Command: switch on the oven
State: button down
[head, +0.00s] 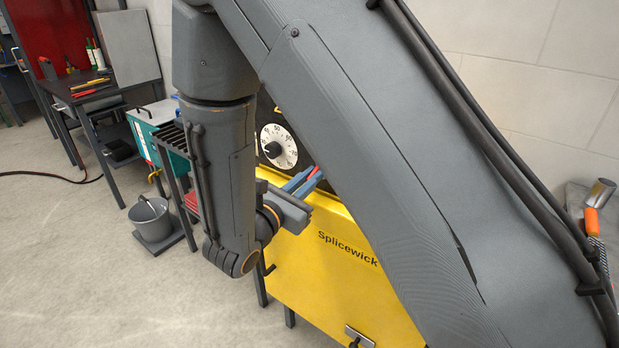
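The oven (335,262) is a yellow box with "Splicewick" on its front and a black panel on top. A white round dial (278,146) with a black knob and numbers sits on that panel. My gripper (309,177) is close to the oven, to the right of and below the dial. Its blue fingers point up and right, with something red showing by them; I cannot tell what it is or whether the fingers are apart. My arm hides the right part of the panel and much of the oven's front.
A teal box (150,128) and a dark rack stand left of the oven. A grey bucket (151,218) is on the floor. A dark table (85,92) with tools and bottles stands at the back left. An orange-handled tool (600,195) lies at the right. The left floor is mostly clear.

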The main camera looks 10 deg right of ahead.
aim_at(311, 175)
jog(key=shift+r+p, duration=0.15)
jog(key=shift+p, duration=0.2)
jog(key=shift+s+a+r+g+y+p, duration=0.15)
jog(key=shift+r+g+y+p, duration=0.3)
jog(key=shift+g+y+p, duration=0.55)
jog(key=r+g+p, duration=0.1)
jog(key=p, duration=0.2)
jog(key=shift+y, duration=0.4)
jog(key=g+y+p, duration=0.1)
jog(key=p, duration=0.1)
jog(key=r+g+y+p, duration=0.1)
jog(key=g+p, duration=0.1)
jog(key=p, duration=0.1)
jog(key=shift+r+m+y, duration=0.15)
jog(key=shift+m+y, duration=0.15)
jog(key=shift+y, duration=0.1)
jog(key=shift+r+g+y+p, duration=0.1)
jog(key=shift+g+y+p, duration=0.45)
jog(key=shift+p, duration=0.45)
jog(key=shift+w+g, duration=0.2)
jog(key=shift+g, duration=0.05)
jog(key=c, duration=1.8)
grip_release()
jog(key=shift+c, duration=0.2)
